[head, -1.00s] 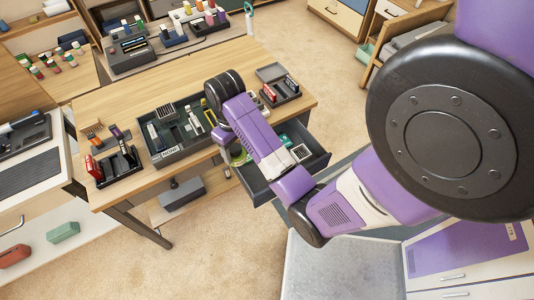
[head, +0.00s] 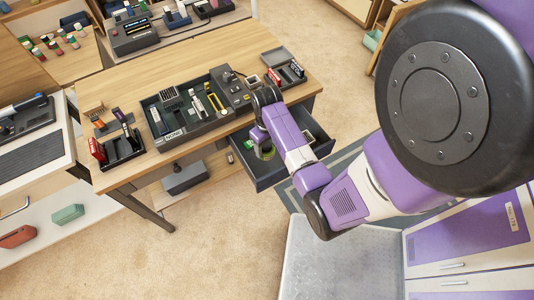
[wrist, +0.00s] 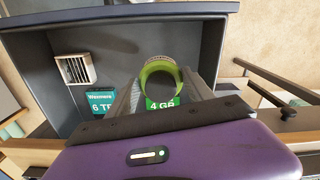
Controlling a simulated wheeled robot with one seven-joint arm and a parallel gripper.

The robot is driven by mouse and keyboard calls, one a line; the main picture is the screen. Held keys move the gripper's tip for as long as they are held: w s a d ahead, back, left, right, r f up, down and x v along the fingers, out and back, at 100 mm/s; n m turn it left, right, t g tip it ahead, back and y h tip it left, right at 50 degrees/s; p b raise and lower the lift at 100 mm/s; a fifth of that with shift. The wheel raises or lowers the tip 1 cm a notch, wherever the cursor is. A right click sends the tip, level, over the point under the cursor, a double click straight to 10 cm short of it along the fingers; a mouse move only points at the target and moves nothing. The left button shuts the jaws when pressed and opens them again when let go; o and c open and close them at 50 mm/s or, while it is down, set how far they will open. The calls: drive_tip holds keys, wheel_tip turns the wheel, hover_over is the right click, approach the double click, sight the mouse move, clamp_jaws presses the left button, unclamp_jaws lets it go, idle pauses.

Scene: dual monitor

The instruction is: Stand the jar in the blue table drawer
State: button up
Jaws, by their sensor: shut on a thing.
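The jar shows in the wrist view as a round green-rimmed vessel (wrist: 160,70) between the fingers of my gripper (wrist: 162,86). The gripper is shut on it and points down into the open table drawer. The drawer is dark blue-grey; its rim (wrist: 120,14) runs across the top of the wrist view, and its front (head: 262,178) shows in the head view. In the head view the jar (head: 265,153) is upright, low inside the drawer outline, partly hidden by my gripper (head: 261,143). I cannot tell whether its base touches the drawer floor.
In the drawer lie a white slotted block (wrist: 75,69), a teal box (wrist: 101,101) and a green labelled item (wrist: 162,103) close by the jar. Bare drawer floor (wrist: 112,58) shows left of the jar. A dark tray (head: 185,135) of parts stands on the table (head: 215,60).

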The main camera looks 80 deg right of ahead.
sight(267, 154)
drive_tip(key=shift+f, duration=2.85)
drive_tip(key=shift+f, duration=0.2)
drive_tip(key=o, duration=1.5)
drive_tip(key=shift+r, duration=0.1)
